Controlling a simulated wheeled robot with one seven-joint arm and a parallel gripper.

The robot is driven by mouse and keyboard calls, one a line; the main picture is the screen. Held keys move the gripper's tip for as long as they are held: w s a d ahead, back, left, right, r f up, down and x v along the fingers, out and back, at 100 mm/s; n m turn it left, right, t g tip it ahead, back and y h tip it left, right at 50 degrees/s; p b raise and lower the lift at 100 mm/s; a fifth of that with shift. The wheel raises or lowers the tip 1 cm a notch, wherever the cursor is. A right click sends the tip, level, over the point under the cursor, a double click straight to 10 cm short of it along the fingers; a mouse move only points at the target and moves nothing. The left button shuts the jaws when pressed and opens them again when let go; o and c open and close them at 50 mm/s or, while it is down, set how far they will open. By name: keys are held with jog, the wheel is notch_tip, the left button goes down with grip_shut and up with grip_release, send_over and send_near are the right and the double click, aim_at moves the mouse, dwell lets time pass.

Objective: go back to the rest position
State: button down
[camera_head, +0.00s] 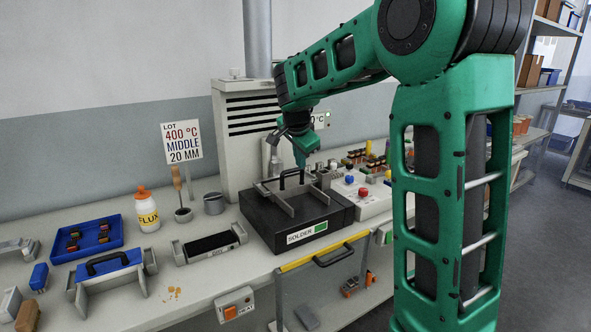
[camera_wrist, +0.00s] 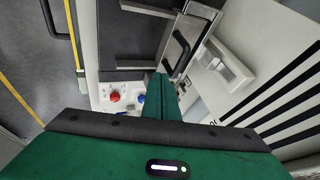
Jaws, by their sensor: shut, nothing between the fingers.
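My gripper (camera_head: 299,155) hangs from my green arm, above the back right of the black solder pot box on the bench. In the wrist view my gripper (camera_wrist: 160,85) shows its green fingers together, with nothing between them. The solder box (camera_head: 265,222) carries a grey frame with a black handle (camera_head: 292,178) on top. The handle also shows in the wrist view (camera_wrist: 177,50), just beyond the fingertips. I cannot tell how high the fingers are above the frame.
A grey vented unit (camera_head: 250,125) stands behind the box. A control box with red and blue buttons (camera_head: 362,192) is at its right. A flux bottle (camera_head: 146,212), a blue tray (camera_head: 88,226) and a blue-topped holder (camera_head: 108,275) stand left. My arm hides part of the bench's right.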

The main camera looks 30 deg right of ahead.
jog(key=v, duration=0.6)
jog(key=s+f+n+g+y, duration=0.1)
jog(key=s+f+n, duration=0.2)
jog(key=s, duration=1)
jog(key=s+f+n+g+y, duration=0.1)
jog(key=s+f+n+g, duration=0.1)
jog(key=s+f, duration=0.5)
jog(key=s+f+n+g+y, duration=0.2)
jog(key=s+f+n, duration=0.3)
jog(key=s, duration=1.4)
jog(key=shift+a+f, duration=0.2)
jog(key=shift+a, duration=0.2)
jog(key=shift+s, duration=0.1)
